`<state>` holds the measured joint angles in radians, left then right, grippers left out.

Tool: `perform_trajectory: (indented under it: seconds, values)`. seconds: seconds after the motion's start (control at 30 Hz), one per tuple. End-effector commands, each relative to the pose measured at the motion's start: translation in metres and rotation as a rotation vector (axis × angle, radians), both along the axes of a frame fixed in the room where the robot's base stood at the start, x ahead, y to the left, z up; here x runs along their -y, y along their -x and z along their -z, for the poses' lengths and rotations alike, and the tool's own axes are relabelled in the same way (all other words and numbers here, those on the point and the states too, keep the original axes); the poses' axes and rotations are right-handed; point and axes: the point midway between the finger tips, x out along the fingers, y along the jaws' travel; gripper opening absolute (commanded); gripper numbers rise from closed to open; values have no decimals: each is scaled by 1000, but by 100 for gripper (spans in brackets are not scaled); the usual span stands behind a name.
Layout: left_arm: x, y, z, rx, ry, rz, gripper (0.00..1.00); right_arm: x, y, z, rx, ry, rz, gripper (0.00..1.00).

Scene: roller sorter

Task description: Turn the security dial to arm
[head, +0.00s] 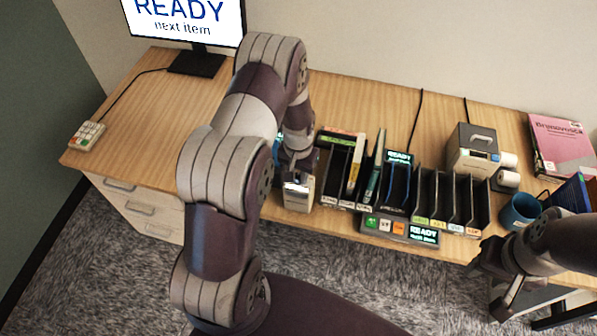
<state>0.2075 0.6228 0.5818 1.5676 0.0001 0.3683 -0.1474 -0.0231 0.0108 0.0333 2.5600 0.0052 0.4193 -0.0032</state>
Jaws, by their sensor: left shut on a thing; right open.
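My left arm crosses the middle of the head view, and its gripper (296,177) points down at a small beige unit (300,194) at the front edge of the desk. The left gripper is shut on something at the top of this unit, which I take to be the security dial. The dial is hidden behind the fingers and wrist, so its setting cannot be read. My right gripper (497,275) is open and empty, low at the right, in front of the desk's edge.
A sorter (450,200) with several dark slots stands right of the unit, with a control panel (399,229) showing READY in front. A label printer (474,149), a blue mug (521,211) and a pink book (562,146) stand further right. The desk's left part is mostly clear, with a keypad (87,136).

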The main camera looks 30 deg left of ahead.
Motion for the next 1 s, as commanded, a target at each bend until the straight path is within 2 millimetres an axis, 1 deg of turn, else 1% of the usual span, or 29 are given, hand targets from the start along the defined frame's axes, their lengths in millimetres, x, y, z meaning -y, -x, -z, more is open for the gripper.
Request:
perform_trajectory:
  seconds: [0.1, 0.13, 0.2, 0.47, 0.6, 0.67, 0.77, 0.9, 1.0]
  values:
    - [0, 3, 1, -8, 1, 0, 0, 0, 0, 0, 0, 0, 0, 43]
    - [0, 3, 1, -8, 1, -1, 35, 0, 0, 0, 0, 0, 0, 43]
    - [0, 2, 0, -7, 1, -1, 54, 0, 0, 0, 0, 0, 0, 43]
    - [0, 1, 0, -3, 0, -1, 54, 0, 0, 0, 0, 0, 0, 43]
    - [0, 0, -9, 0, 0, -1, 54, 0, 0, 3, 0, 0, 0, 43]
    - [0, 0, -18, 2, 0, -1, 54, 0, 0, 5, 0, 0, 0, 43]
    - [0, 0, -43, 4, -1, -1, 54, 0, 0, 11, 0, 0, 0, 43]
    - [0, 0, -82, 4, -1, -1, 54, 0, 0, 18, 0, 0, 0, 43]
    - [0, 1, -104, 1, 0, -1, 54, 0, 0, 21, 0, 0, 0, 43]
